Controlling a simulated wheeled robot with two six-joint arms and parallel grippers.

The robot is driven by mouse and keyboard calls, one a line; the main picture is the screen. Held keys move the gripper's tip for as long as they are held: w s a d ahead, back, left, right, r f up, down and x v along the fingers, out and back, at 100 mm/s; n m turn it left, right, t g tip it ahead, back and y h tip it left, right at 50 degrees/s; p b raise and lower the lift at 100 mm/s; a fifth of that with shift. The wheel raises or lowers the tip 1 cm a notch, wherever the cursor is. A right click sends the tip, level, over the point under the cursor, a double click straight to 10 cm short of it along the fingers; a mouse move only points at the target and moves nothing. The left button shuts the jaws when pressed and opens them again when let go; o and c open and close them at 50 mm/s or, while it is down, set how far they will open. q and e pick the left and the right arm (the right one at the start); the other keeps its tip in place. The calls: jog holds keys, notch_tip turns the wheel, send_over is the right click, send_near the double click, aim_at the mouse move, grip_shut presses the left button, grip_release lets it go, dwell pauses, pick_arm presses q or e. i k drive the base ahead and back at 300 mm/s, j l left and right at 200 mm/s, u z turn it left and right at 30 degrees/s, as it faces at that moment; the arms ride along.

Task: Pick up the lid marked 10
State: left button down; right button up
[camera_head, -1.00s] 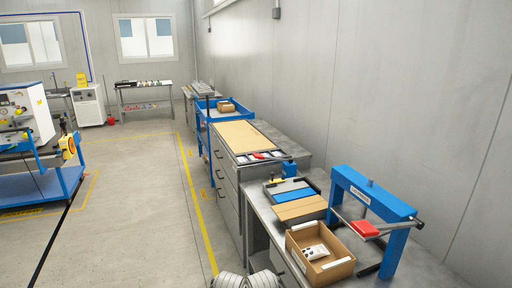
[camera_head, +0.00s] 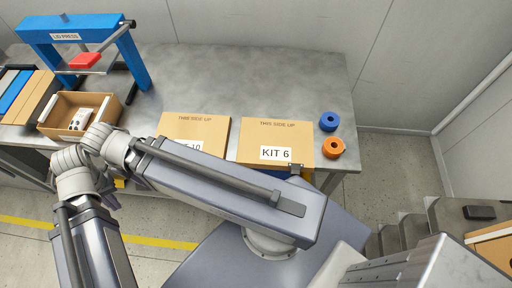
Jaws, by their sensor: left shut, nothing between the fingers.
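The lid marked 10 (camera_head: 195,128) is a flat brown cardboard piece printed "THIS SIDE UP", lying on the grey bench. Its white label is partly covered by my arm, with the 10 still showing. Beside it on the right lies a like lid marked KIT 6 (camera_head: 275,137). My left arm crosses in front of the lower edge of the lid marked 10 and bends at the left. My left gripper is shut and empty; its fingers cannot be made out clearly. My right gripper is not in view.
A blue lid press (camera_head: 75,32) with a red pad (camera_head: 85,60) stands at the back left. In front of it is an open carton (camera_head: 60,105) with a white item inside. The back middle of the bench is clear.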

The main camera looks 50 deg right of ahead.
aim_at(209, 133)
jog(key=z, duration=1.3)
jog(key=k+l, duration=0.15)
jog(key=k, duration=0.45)
